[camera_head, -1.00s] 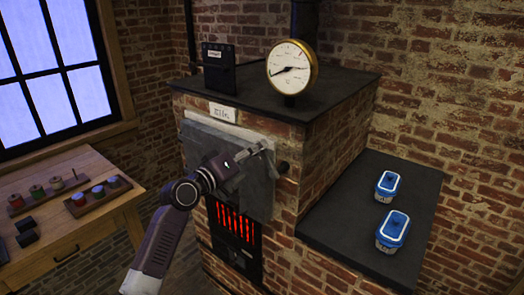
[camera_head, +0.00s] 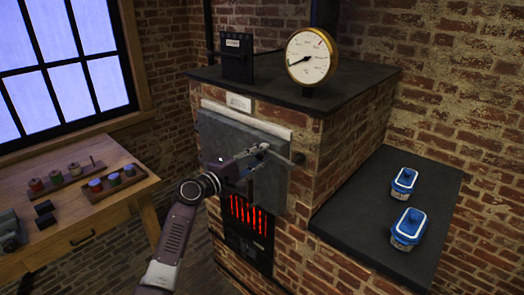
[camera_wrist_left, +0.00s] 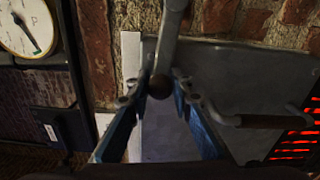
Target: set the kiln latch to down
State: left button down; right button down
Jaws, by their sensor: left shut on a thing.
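The brick kiln has a grey metal door (camera_head: 225,140) on its front. The kiln latch (camera_head: 284,157) is a grey bar by the door's upper right edge, lying nearly level and slanting slightly up to the left. My left gripper (camera_head: 264,149) is at the latch's left end. In the left wrist view the latch bar (camera_wrist_left: 170,35) comes from the top edge to a dark round knob (camera_wrist_left: 159,87). The left gripper's fingers (camera_wrist_left: 158,82) are shut around this end. The fingers partly hide the latch in the head view. My right gripper is not in view.
A bar handle (camera_wrist_left: 262,121) stands out from the door near glowing red slots (camera_head: 247,215). A gauge (camera_head: 311,56) and black box (camera_head: 237,58) stand on the kiln top. Two blue-lidded jars (camera_head: 408,227) stand on the right ledge (camera_head: 350,225). A wooden bench (camera_head: 110,215) is left.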

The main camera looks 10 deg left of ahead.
pick_arm(q)
jog(key=shift+f+n, duration=0.45)
jog(key=shift+n, duration=0.45)
jog(key=shift+f, duration=0.1)
jog(key=c, duration=1.7)
grip_release()
jog(key=shift+f, duration=0.1)
jog(key=v, duration=1.2)
